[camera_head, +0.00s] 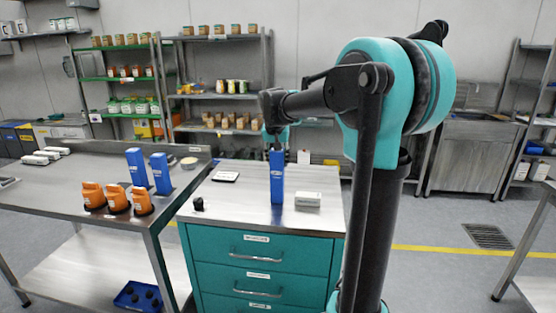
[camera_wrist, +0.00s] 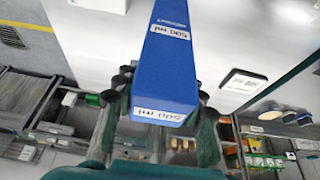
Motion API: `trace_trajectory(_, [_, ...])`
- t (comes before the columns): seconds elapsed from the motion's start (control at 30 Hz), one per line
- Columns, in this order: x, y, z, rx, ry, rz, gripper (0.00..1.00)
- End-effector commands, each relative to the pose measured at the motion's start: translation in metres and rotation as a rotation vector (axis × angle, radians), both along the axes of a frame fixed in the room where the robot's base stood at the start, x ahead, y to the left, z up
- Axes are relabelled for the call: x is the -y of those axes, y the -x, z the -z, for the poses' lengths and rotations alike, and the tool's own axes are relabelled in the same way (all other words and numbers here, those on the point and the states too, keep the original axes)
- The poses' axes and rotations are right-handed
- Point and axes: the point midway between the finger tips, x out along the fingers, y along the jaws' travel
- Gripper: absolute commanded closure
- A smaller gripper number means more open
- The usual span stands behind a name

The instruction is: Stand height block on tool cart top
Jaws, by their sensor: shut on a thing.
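My gripper (camera_head: 276,137) is shut on the upper end of a blue height block (camera_head: 277,180). The block is upright over the tool cart top (camera_head: 237,193). Its lower end appears at or very near the cart surface; I cannot tell whether it touches. In the wrist view, the block (camera_wrist: 168,65) has "500 ml" labels and lies between the fingers of my gripper (camera_wrist: 160,95). Two similar blue blocks (camera_head: 137,167) (camera_head: 161,174) stand on the steel table to the left.
Several orange items (camera_head: 117,198) stand on the steel table (camera_head: 60,185). The cart's front middle is clear.

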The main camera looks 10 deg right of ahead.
Motion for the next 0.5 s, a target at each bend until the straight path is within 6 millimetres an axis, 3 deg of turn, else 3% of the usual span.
trace_trajectory(0.17, [0.0, -0.0001, 0.0024, 0.0, 0.0, 0.0, 1.0])
trace_trajectory(0.2, [0.0, -0.0001, 0.0023, 0.0, 0.0, 0.0, 0.56])
trace_trajectory(0.33, [0.0, -0.0001, 0.0022, 0.0, 0.0, 0.0, 0.4])
trace_trajectory(0.5, [0.0, 0.0, 0.0022, 0.0, 0.0, 0.0, 0.39])
